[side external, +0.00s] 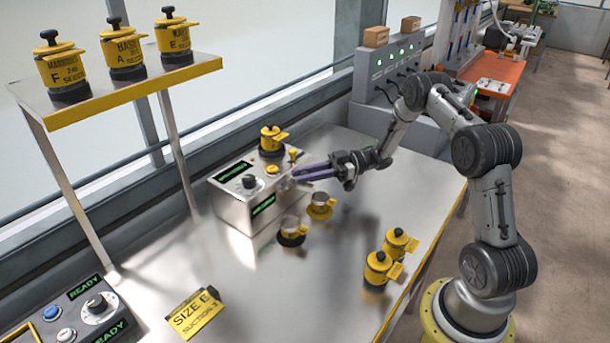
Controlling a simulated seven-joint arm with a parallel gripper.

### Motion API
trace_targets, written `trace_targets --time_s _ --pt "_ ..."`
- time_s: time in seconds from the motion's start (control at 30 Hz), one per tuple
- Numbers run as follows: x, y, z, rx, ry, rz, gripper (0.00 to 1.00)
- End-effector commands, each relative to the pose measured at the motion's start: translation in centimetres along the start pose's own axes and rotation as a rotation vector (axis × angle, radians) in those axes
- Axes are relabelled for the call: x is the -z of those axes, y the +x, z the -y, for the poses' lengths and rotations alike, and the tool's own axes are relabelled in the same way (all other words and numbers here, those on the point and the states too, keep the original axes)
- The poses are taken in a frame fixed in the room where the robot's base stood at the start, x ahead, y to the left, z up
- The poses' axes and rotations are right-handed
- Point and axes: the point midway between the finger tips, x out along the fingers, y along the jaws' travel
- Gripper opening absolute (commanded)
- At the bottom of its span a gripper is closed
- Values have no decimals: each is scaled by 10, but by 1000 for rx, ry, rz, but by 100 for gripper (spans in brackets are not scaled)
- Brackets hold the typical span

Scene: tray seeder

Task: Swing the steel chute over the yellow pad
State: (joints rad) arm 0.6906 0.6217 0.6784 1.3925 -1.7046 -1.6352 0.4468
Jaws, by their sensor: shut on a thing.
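A steel dispenser box (238,208) stands on the bench, and its right end is at my gripper (298,174). My gripper reaches in from the right with its purple fingers level and closed at that end, on the small steel chute (287,188). The chute is mostly hidden by the fingers, so its exact direction is hard to tell. The yellow pad (320,214) is below and right of the fingertips, with a small cup (320,199) on it. A black pad (291,240) with a steel cup (290,225) is to its left and nearer the camera.
A yellow-topped canister (271,140) sits on the box. Two yellow canisters (380,268) stand near the bench's right edge. A yellow "SIZE E" sign (195,312) and a control panel (85,315) are in front. A shelf (130,85) holds several canisters.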

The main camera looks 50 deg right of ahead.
Motion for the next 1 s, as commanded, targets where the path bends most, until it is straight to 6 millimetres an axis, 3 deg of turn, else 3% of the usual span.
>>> trace_targets --time_s 0.17,0.2,0.33,0.67,1.0 --pt "0 0 -1 -3 -2 0 0" --pt "0 0 -1 -3 -2 0 32" --pt "0 0 -1 -3 -3 0 55" --pt "1 0 0 -21 -2 1 56" --pt "1 6 13 -262 1 0 56"
